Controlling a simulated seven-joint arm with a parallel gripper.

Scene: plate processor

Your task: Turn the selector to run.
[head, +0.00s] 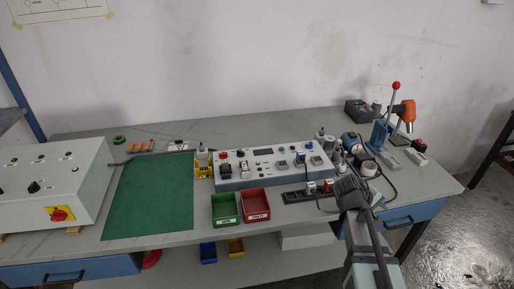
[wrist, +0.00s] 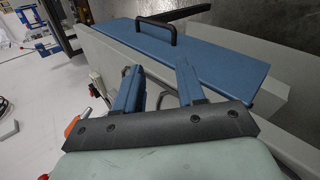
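A grey-white control box (head: 40,205) stands at the left end of the bench. It carries a black knob (head: 34,187) and a red rotary switch on a yellow plate (head: 60,214). A long control panel (head: 232,184) with small knobs and buttons stands mid-bench. I cannot tell which control is the selector, and labels and pointer positions are too small to read. My gripper (wrist: 158,75) is open and empty, its two blue fingers apart. In the head view my arm rises at the lower right, far from the box.
A blue drawer with a black handle (wrist: 158,32) lies beyond my fingertips in the wrist view. A green bin (head: 225,222), a red bin (head: 255,217) and a green mat (head: 150,205) lie along the bench. A drill stand (head: 381,134) and soldering tools crowd its right side.

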